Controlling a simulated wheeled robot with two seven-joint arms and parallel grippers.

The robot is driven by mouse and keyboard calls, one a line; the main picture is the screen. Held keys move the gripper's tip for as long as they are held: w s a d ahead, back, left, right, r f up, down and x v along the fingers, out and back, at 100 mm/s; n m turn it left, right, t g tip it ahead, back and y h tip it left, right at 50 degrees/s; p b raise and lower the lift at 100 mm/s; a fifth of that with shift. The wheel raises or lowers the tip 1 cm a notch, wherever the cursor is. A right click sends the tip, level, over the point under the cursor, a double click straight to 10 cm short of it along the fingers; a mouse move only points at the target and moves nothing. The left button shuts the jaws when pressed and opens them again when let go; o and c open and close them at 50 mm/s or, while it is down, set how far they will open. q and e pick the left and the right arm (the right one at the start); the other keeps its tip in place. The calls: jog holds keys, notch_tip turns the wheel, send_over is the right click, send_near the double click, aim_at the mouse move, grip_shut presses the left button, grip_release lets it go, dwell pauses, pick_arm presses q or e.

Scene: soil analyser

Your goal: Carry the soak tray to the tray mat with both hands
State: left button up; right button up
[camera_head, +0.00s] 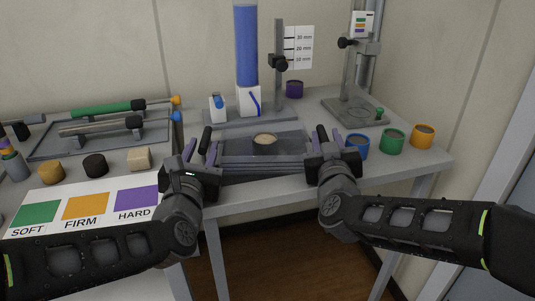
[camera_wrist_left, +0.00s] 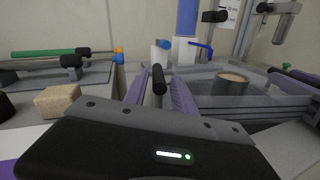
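The soak tray (camera_head: 262,166) is a grey, low-walled tray on the table near its front edge, with a round cup of beige sample (camera_head: 264,139) in it. The tray wall (camera_wrist_left: 265,102) and the cup (camera_wrist_left: 231,84) also show in the left wrist view. My left gripper (camera_head: 201,150) is at the tray's left end, its purple fingers apart on either side of a black upright handle (camera_wrist_left: 158,79). My right gripper (camera_head: 326,146) is at the right end by a matching black handle (camera_head: 322,134); its fingers look apart. I cannot make out a tray mat.
A blue column (camera_head: 246,48) and a gauge stand (camera_head: 279,65) are behind the tray. Blue, green (camera_head: 393,139) and orange cups are at right. A colour card (camera_head: 86,210), several sample blocks and a tool rack (camera_head: 60,148) are at left.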

pick_arm(q)
jog(key=shift+s+d+f, duration=0.1)
jog(key=shift+s+f, duration=0.1)
jog(key=shift+s, duration=0.65)
jog(key=shift+s+d+f, duration=0.1)
jog(key=shift+s+f, duration=0.05)
jog(key=shift+s, duration=0.7)
pick_arm(e)
jog(key=shift+a+f, duration=0.1)
jog(key=shift+o, duration=1.3)
pick_arm(q)
jog(key=shift+a, duration=0.1)
pick_arm(e)
notch_tip(320, 180, up, 9)
jog(key=shift+f, duration=0.15)
jog(key=shift+r, duration=0.75)
